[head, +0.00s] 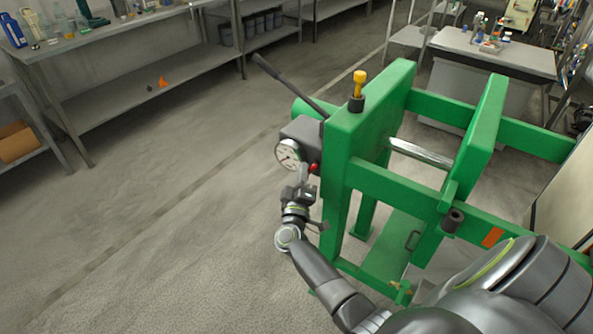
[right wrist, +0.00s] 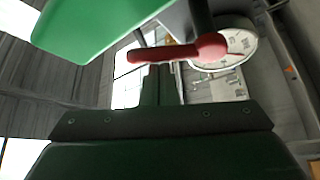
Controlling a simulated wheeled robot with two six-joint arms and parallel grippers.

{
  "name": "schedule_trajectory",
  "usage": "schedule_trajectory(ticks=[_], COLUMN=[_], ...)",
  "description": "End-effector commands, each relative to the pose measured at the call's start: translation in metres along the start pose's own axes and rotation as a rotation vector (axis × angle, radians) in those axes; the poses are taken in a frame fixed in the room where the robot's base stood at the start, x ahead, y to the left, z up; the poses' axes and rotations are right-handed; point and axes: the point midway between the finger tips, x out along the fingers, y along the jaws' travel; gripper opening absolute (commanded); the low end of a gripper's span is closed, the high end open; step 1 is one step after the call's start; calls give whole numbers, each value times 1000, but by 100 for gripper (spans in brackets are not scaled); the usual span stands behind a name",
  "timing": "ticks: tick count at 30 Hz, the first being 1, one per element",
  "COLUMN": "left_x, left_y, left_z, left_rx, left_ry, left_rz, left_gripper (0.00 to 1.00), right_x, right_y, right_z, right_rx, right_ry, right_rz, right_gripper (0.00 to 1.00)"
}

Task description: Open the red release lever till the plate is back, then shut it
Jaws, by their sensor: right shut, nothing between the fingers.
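My right gripper (head: 308,182) is shut and empty. Its fingertips are right at the lever in the right wrist view (right wrist: 160,72); I cannot tell whether they touch it. The green plate (head: 478,128) stands upright, apart from the thick green end block (head: 366,130). A bright steel rod (head: 421,153) spans the gap between them. My left gripper is not in view.
A round white gauge (head: 288,154) sits just left of the lever, and a black pump handle (head: 285,83) slants up above it. A yellow-topped fitting (head: 359,83) stands on the block. The floor left of the press is clear.

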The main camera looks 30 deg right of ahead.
Motion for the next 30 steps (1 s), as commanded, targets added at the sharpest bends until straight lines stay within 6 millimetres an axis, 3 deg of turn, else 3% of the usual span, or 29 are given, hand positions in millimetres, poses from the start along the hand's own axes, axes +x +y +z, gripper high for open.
schedule_trajectory(ticks=[30], left_x=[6], left_y=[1], left_z=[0], left_rx=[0], left_ry=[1], left_rz=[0], left_gripper=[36], right_x=[-4], right_y=[0], right_z=[6], right_rx=[99], right_ry=[-1], right_rz=[59], right_gripper=[0])
